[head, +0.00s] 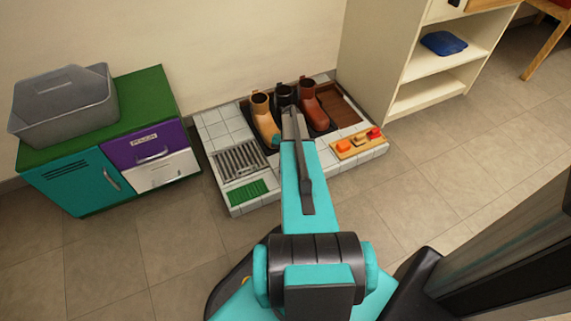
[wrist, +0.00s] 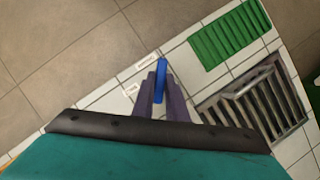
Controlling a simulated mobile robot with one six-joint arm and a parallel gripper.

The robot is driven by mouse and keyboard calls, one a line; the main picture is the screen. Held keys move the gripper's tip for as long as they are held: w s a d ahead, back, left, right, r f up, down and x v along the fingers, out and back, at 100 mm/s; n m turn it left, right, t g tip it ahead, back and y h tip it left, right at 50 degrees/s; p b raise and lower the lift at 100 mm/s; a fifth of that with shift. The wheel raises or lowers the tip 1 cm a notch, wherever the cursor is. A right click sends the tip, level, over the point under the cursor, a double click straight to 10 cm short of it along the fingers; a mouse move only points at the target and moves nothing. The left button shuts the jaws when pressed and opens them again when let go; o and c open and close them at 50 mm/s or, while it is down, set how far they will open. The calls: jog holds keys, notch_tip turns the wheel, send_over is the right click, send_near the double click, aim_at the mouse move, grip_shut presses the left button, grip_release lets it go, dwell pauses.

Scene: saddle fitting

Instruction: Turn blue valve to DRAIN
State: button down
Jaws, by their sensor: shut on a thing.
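The blue valve (wrist: 161,73) shows in the wrist view as a narrow blue handle over the white tiles. My gripper (wrist: 160,86) is shut on it, with a purple finger on each side of the handle. Two small white labels lie by the handle, one beyond its tip (wrist: 145,62) and one to its left (wrist: 131,90). Their lettering is too small to read, so I cannot tell which is DRAIN. In the head view my arm hides the valve and my fingertips.
The tiled platform (head: 215,131) holds a metal grate (head: 240,161), a green mat (head: 248,192), several boots (head: 262,115) and a wooden board with red and orange items (head: 357,143). A cabinet (head: 70,181) with a grey bin (head: 65,104) stands left, a cream shelf (head: 385,60) right.

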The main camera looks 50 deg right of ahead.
jog(key=n+p, duration=0.2)
jog(key=n+g+h+p, duration=0.1)
jog(key=n+p, duration=0.1)
jog(key=p, duration=0.1)
jog(key=shift+a+r+n+g, duration=0.2)
jog(key=shift+n+g, duration=0.1)
jog(key=shift+n, duration=0.1)
jog(key=shift+f+n+g+h+p, duration=0.15)
jog(key=shift+n+h+p, duration=0.15)
jog(key=shift+n+p, duration=0.4)
jog(key=shift+n+g+h+p, duration=0.15)
jog(key=shift+n+h+p, duration=0.2)
jog(key=shift+n, duration=0.55)
jog(key=c, duration=1.8)
grip_release()
jog(key=shift+o, duration=0.2)
jog(key=shift+w, duration=0.1)
jog(key=shift+w+r, duration=0.25)
jog(key=shift+r, duration=0.25)
jog(key=p+v, duration=0.2)
jog(key=v, duration=1)
jog(key=shift+r+p, duration=0.3)
